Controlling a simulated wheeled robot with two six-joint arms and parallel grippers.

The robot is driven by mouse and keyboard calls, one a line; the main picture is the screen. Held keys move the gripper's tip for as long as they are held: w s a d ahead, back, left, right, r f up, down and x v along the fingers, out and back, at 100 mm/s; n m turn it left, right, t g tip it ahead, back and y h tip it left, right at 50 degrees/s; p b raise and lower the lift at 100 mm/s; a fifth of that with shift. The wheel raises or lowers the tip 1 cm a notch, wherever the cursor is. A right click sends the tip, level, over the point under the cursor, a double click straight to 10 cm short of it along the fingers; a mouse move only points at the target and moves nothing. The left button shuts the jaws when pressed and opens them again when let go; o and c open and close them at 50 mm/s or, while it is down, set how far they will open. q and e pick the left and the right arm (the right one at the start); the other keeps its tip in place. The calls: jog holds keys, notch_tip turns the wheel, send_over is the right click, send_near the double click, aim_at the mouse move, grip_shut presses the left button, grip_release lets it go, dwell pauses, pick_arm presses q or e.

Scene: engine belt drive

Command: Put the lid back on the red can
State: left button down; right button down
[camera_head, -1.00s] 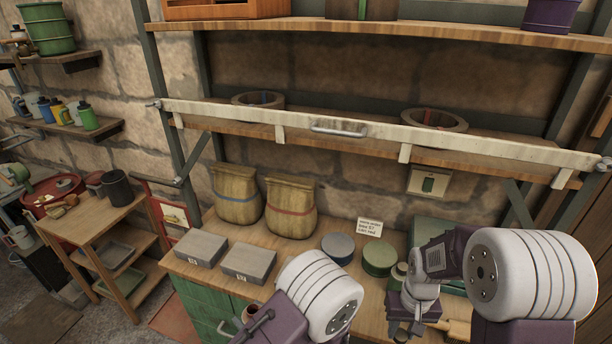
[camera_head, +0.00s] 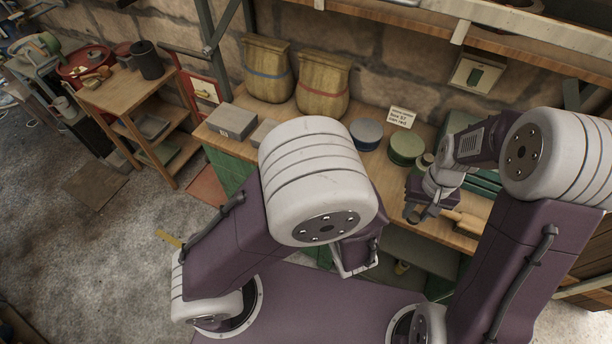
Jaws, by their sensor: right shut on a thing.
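My right gripper (camera_head: 416,208) is over the right part of the workbench, near the wooden-handled brush. It is shut on a small dark thing, mostly hidden by the gripper; I cannot tell whether it is the lid. The end of my left arm (camera_head: 358,252) hangs in front of the bench, with its fingers not clear to see. I cannot make out the red can on the bench; my left arm covers part of the bench top. A blue round tin (camera_head: 366,132) and a green round tin (camera_head: 406,147) stand at the back of the bench.
A written card (camera_head: 401,117) stands behind the tins. Two sacks (camera_head: 268,72) and a grey box (camera_head: 232,121) are farther left. The brush (camera_head: 464,222) lies at the bench's right front. A red drum (camera_head: 85,62) stands behind a small wooden table (camera_head: 124,92) at far left.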

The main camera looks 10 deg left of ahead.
jog(key=shift+s, duration=0.3)
jog(key=shift+s+r, duration=0.75)
jog(key=r, duration=0.2)
jog(key=w+r, duration=0.1)
jog(key=shift+w+a+r+n, duration=0.1)
jog(key=shift+a+n, duration=0.2)
jog(key=a+r+n, duration=0.2)
jog(key=a+r, duration=0.4)
jog(key=a, duration=0.2)
jog(key=a+r+n, duration=0.3)
jog(key=a+r, duration=0.3)
jog(key=a, duration=0.3)
jog(key=a+r+n, duration=0.3)
jog(key=a+r, duration=0.3)
jog(key=a, duration=0.2)
jog(key=shift+s+a+r, duration=0.2)
jog(key=shift+s+r, duration=0.05)
jog(key=shift+s, duration=0.05)
jog(key=shift+s+a+n, duration=0.25)
jog(key=shift+s+n, duration=0.05)
jog(key=shift+s, duration=0.1)
